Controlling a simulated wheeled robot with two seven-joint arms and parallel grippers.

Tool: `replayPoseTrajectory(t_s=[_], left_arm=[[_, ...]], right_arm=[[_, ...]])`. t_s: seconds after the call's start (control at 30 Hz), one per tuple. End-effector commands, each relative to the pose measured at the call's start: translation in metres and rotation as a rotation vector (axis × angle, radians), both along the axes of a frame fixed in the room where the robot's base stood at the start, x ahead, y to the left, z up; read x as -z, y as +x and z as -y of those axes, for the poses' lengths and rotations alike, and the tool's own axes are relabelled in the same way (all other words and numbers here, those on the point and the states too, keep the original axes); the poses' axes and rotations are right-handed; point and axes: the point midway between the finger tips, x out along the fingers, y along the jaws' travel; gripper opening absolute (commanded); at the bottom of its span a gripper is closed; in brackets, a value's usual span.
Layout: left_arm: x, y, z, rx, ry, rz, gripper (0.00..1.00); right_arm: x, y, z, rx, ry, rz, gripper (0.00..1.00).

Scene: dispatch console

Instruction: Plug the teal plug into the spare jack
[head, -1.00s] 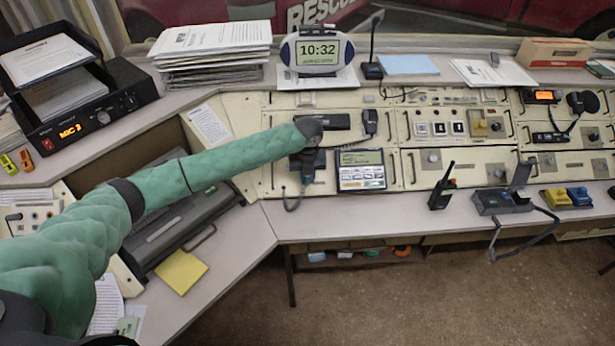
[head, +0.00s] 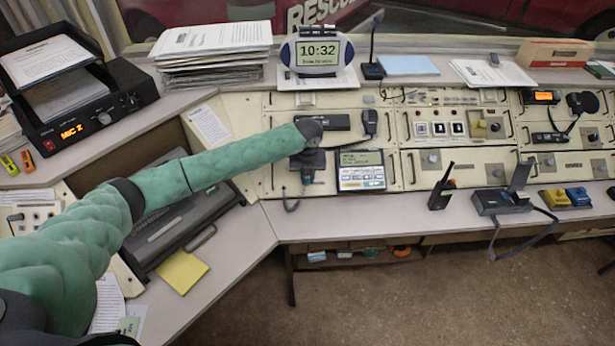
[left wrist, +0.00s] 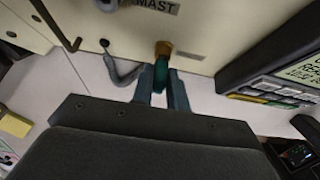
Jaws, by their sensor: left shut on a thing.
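My left gripper (head: 307,176) is at the front of the console, below the wrist at the end of my green-sleeved arm. In the left wrist view its two fingers (left wrist: 162,91) are shut on the teal plug (left wrist: 161,75). The plug's far end meets a brass-coloured round fitting (left wrist: 163,48) on the cream panel; I cannot tell how deep it sits, or whether this fitting is the spare jack. A grey cable (left wrist: 122,77) curves beside the plug on the left. My right gripper is out of view.
A cream console panel (left wrist: 215,25) with a "MAST" label (left wrist: 158,6) faces the gripper. A grey screen unit (head: 361,171) stands close on the right. A handheld radio (head: 441,188) and a phone-like device (head: 503,200) stand farther right on the desk.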

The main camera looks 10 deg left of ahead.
Motion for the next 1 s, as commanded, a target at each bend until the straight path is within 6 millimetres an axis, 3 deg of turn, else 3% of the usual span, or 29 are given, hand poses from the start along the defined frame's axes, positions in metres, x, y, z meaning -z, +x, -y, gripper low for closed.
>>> replayPoseTrajectory(t_s=[1.0], left_arm=[[0.0049, 0.0026, -0.0008, 0.000, 0.000, 0.000, 0.00]], right_arm=[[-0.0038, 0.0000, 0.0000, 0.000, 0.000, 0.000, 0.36]])
